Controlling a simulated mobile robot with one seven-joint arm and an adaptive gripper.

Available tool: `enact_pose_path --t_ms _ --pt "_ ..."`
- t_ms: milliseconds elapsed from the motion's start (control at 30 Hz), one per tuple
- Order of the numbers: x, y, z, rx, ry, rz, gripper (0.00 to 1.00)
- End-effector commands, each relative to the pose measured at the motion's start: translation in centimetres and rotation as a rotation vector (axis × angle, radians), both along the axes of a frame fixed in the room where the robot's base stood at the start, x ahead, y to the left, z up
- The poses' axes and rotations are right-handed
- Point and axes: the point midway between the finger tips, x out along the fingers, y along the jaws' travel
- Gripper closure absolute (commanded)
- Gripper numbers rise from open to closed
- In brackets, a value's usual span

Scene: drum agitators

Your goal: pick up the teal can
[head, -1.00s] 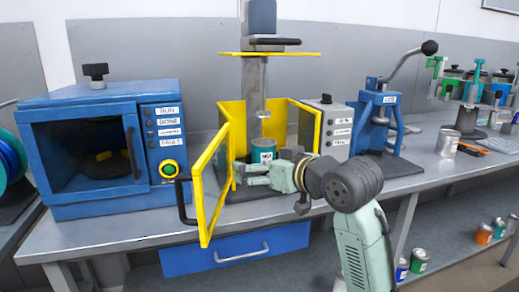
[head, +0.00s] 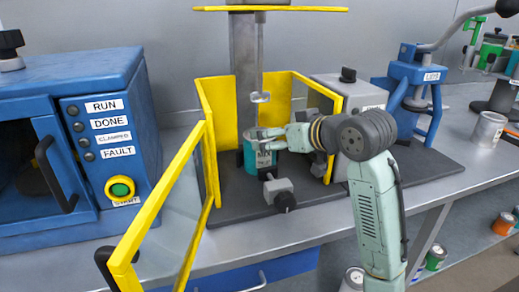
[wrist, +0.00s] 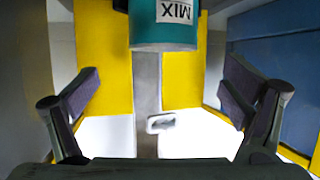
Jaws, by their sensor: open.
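The teal can (head: 262,160) with a white MIX label stands upright inside the yellow-framed machine, on its dark base. In the wrist view the can (wrist: 165,32) is at the top centre, its label upside down. My gripper (head: 268,139) overlaps the can's upper part in the head view, coming from the right. In the wrist view my gripper (wrist: 160,95) has its two fingers wide apart, with nothing gripped. The can lines up with the gap between them. I cannot tell whether it is between the finger pads. The fingers partly hide the can in the head view.
The yellow door (head: 172,205) stands open at the front left. The blue machine (head: 75,140) is at left, a blue lever press (head: 412,95) at right. Yellow panels stand behind the can.

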Motion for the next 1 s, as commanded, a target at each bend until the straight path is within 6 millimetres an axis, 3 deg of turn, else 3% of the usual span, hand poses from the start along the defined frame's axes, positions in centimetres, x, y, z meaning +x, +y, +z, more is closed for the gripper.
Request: enact_pose_path --t_ms 633,933,1000 --pt "5.6 4.1 -3.4 0.001 0.002 0.001 0.07" --pt "6.0 4.3 -3.8 0.001 -0.001 0.0 0.07" --pt "6.0 4.3 -3.8 0.001 -0.001 0.0 0.11"
